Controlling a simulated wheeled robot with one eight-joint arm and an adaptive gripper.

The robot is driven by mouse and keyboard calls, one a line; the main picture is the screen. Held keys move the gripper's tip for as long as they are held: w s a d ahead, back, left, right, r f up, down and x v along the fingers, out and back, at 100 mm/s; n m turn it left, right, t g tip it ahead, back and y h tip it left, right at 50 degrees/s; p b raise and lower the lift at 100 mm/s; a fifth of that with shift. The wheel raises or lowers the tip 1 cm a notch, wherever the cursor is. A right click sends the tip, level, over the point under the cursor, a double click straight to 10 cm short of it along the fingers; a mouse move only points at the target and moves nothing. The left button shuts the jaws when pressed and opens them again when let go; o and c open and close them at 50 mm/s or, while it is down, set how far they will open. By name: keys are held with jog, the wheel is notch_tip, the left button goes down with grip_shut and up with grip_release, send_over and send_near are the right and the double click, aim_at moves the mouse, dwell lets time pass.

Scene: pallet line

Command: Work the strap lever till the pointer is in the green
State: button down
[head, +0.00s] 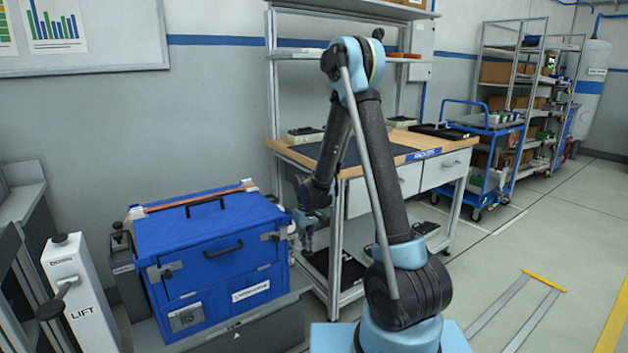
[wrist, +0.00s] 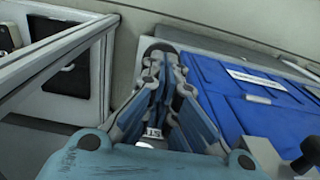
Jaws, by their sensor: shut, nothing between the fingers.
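A blue crate (head: 215,250) stands at the lower left, with an orange strap (head: 190,200) along the back of its top. My gripper (head: 309,240) is low at the crate's right side, between it and the workbench. In the wrist view my gripper (wrist: 162,65) is shut, its fingers converging with nothing between them. A dark rounded end (wrist: 160,48) shows at the fingertips; I cannot tell if it is a lever knob. A partly hidden label reading "ST" (wrist: 153,132) shows between the finger links. I cannot make out the strap lever, pointer or green zone.
A white post marked LIFT (head: 80,300) with a black-knobbed lever stands left of the crate. The workbench (head: 300,158) is close behind my arm. A blue cart (head: 490,145) stands further right. The floor at the right is open.

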jog(key=shift+r, duration=2.5)
jog(key=shift+s+d+r, duration=0.1)
jog(key=s+d+r+m+t, duration=0.1)
jog(key=s+d+r+m, duration=0.2)
jog(key=s+d+r, duration=1)
jog(key=s+d+m, duration=0.1)
jog(key=s+d, duration=0.2)
jog(key=s, duration=0.3)
jog(key=s+d+f+m, duration=0.1)
jog(key=s+d, duration=0.1)
jog(key=s, duration=0.4)
jog(key=s+d+f+m+t, duration=0.1)
jog(key=s+d, duration=0.2)
jog(key=s, duration=0.3)
jog(key=shift+s+d+m, duration=0.3)
jog(key=shift+s, duration=0.05)
